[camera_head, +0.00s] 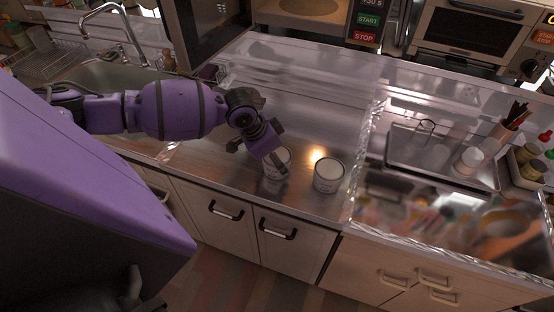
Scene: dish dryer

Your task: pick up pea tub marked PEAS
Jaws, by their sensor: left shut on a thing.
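Two white tubs stand side by side on the metal counter in the head view. The left tub (272,177) is in my left gripper (276,161), whose fingers come down over it from the upper left and hide part of its lid and side. The gripper is shut on it. The right tub (328,176) stands upright a short gap to the right, untouched. Both carry dark print that is too small to read, so I cannot tell which is marked PEAS. My right gripper is not in view.
A sink with a faucet (112,30) lies at the left. A metal tray (440,157) and a utensil holder (505,130) stand at the right. A microwave (300,15) and a toaster oven (470,30) are behind. The counter behind the tubs is clear.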

